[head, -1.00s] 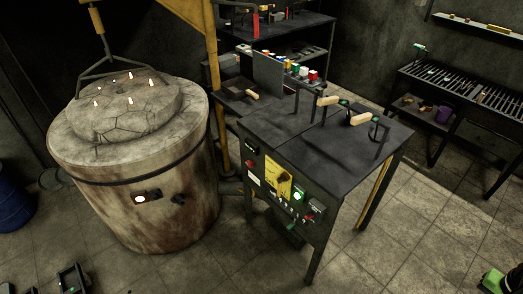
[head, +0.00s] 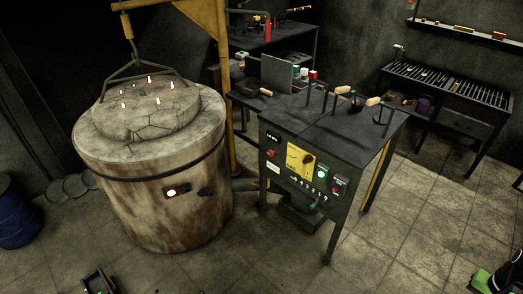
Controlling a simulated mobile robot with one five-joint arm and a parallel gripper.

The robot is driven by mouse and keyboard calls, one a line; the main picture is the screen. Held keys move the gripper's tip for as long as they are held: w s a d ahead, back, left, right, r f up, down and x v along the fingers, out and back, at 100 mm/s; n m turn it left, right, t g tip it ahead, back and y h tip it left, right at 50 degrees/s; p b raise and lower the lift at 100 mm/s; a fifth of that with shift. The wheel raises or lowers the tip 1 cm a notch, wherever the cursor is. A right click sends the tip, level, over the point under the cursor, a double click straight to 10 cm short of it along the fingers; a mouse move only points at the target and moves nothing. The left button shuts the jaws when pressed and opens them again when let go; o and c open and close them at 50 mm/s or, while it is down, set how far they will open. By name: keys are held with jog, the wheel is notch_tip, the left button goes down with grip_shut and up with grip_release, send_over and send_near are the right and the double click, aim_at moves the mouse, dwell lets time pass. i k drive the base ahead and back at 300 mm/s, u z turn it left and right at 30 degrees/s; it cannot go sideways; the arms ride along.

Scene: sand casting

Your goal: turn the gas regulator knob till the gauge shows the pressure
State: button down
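A dark metal table (head: 330,125) stands right of the furnace, with a control panel on its front. The panel carries a yellow plate (head: 293,158) with a dark round part on it, which may be a knob. A green-lit button (head: 321,174), red parts and a row of small fittings are beside and below it. A small white marking (head: 272,138) sits at the panel's top left, too small to read. I cannot tell which part is the gas regulator knob or its gauge.
A blue barrel (head: 18,215) stands at far left. A grated bench (head: 450,85) is at the back right.

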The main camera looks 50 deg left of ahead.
aim_at(270, 153)
jog(key=z, duration=0.35)
jog(key=k, duration=0.35)
jog(key=u, duration=1.9)
jog(key=i, duration=1)
jog(key=u, duration=0.15)
jog(key=k, duration=0.65)
jog(key=u, duration=0.5)
jog(key=i, duration=0.95)
jog(key=u, duration=0.8)
jog(key=i, duration=0.3)
jog(key=u, duration=0.15)
